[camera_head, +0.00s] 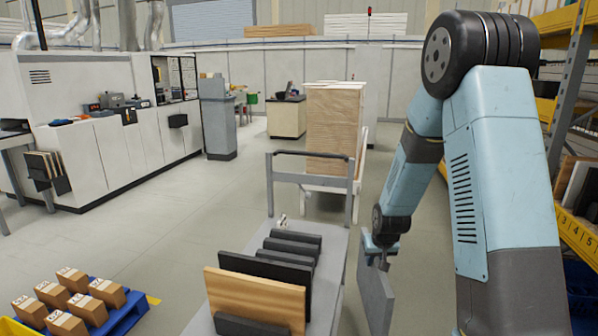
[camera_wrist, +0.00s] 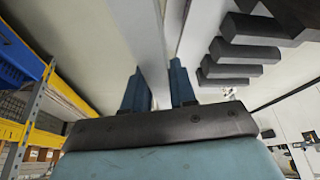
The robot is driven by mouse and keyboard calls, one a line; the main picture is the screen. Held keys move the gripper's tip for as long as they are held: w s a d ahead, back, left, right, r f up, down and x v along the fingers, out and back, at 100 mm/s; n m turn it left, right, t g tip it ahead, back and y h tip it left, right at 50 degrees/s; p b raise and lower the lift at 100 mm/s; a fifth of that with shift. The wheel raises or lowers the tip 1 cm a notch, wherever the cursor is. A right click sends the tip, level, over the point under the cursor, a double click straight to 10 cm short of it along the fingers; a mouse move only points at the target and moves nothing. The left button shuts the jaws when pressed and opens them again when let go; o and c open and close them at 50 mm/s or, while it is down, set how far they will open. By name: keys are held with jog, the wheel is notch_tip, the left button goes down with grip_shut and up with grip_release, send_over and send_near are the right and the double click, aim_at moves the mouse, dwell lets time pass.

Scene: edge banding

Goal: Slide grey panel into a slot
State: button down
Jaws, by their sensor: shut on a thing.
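The grey panel (camera_head: 375,298) hangs upright below my gripper (camera_head: 380,258) in the head view, to the right of the cart; its lower end is cut off by the frame. My gripper is shut on its upper part. In the wrist view my two blue fingers (camera_wrist: 158,75) stand on either side of it. The slots are the gaps between the dark divider blocks (camera_head: 290,246) on the cart (camera_head: 330,258). A wood-grain panel (camera_head: 255,297) and a black panel (camera_head: 262,268) stand upright among the blocks. The held panel is apart from the slots.
The cart's grey handle frame (camera_head: 310,180) rises at its far end. A stack of wooden boards (camera_head: 332,130) stands behind it. Yellow shelving (camera_head: 570,200) is at the right. A blue pallet with cartons (camera_head: 100,310) lies at the lower left.

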jog(key=shift+r, duration=3.35)
jog(key=shift+f, duration=0.15)
